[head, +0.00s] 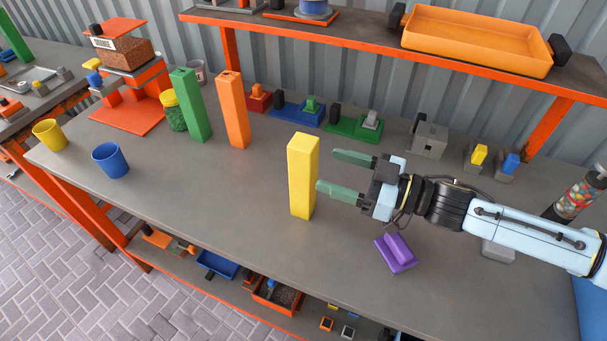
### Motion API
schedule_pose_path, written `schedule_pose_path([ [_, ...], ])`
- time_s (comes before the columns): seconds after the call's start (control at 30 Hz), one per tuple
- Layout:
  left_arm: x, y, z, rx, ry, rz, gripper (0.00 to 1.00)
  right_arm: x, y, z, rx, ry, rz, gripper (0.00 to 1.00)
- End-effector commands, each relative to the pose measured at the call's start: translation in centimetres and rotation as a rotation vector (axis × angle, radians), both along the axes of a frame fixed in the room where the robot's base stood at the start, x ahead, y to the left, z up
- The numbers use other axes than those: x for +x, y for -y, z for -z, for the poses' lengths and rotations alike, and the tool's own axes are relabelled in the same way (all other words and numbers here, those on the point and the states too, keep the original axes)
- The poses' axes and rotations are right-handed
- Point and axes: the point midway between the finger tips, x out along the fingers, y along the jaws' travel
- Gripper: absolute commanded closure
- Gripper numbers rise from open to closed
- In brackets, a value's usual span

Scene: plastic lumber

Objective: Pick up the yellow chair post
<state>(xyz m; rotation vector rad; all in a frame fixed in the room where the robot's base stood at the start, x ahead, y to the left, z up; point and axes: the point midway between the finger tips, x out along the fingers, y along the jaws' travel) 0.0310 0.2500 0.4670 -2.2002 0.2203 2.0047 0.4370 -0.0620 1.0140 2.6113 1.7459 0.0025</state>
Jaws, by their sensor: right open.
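The yellow chair post (302,178) stands upright on the grey workbench near the middle of the head view. My right gripper (334,171) comes in from the right, with its two green fingers pointing left at the post. The fingers are apart with nothing held between them. The nearer fingertip overlaps the post's right edge in the picture; I cannot tell if it touches. The farther fingertip is just behind and right of the post's upper part. My left gripper is not in view.
A green post (191,106) and an orange post (233,110) stand upright to the back left. A purple block (396,252) lies below my right gripper. Yellow (50,135) and blue (110,160) cups stand at left. An orange shelf (370,49) spans above the bench's back.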

Motion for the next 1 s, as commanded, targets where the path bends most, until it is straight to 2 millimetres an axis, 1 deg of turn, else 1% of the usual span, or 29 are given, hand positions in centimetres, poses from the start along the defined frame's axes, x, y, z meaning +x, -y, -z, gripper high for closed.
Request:
schedule_pose_path([
  [0.03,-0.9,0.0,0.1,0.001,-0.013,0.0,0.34,0.4,-1.0,-0.1,0.002,0.002,-0.003,0.34],
  [0.1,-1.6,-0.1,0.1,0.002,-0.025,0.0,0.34,0.9,-2.0,-0.1,0.001,0.002,0.0,0.34],
  [0.17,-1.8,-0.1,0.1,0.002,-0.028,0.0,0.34,1.1,-2.7,-0.1,0.001,0.002,-0.001,0.34],
  [0.27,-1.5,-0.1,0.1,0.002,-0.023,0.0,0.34,1.4,-3.4,0.0,0.0,0.001,0.0,0.34],
  [0.37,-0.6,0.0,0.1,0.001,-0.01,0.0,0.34,1.6,-3.9,0.1,0.0,0.001,0.0,0.34],
  [0.5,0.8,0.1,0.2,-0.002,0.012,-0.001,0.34,2.4,-5.8,0.4,0.001,0.002,-0.002,0.34],
  [0.63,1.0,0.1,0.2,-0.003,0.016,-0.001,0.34,3.2,-7.4,0.6,0.001,0.0,0.0,0.34],
  [0.77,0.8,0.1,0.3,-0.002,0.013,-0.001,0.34,3.5,-8.2,0.6,0.0,0.001,0.0,0.34],
  [0.97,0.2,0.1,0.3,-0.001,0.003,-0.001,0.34,3.5,-8.3,0.6,-0.001,0.001,0.001,0.34],
  [1.0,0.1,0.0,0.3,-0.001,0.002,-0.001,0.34,3.5,-8.3,0.6,-0.001,0.001,0.001,0.36],
])
